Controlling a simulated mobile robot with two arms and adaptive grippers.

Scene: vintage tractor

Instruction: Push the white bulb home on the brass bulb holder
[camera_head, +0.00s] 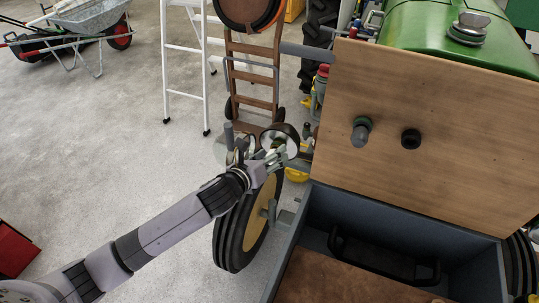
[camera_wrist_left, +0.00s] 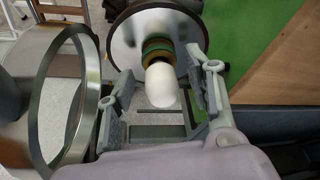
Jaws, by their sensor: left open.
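The white bulb (camera_wrist_left: 162,86) shows in the left wrist view, its rounded end toward the camera. Its far end meets the brass bulb holder (camera_wrist_left: 157,52), which has a green ring and sits at the middle of a round grey lamp reflector (camera_wrist_left: 128,40). Whether the bulb is fully seated I cannot tell. My left gripper (camera_wrist_left: 167,80) is open, with one finger on each side of the bulb and visible gaps to it. In the head view my left gripper (camera_head: 275,157) is at the lamp, above the tractor's front wheel, and hides the bulb. My right gripper is in neither view.
A metal-rimmed lens ring (camera_wrist_left: 82,95) stands close left of my left gripper. The wooden panel (camera_head: 430,110) with two dark knobs and the open grey box (camera_head: 317,225) lie to the right. A hand truck (camera_head: 252,85) and white stepladder (camera_head: 186,90) stand behind.

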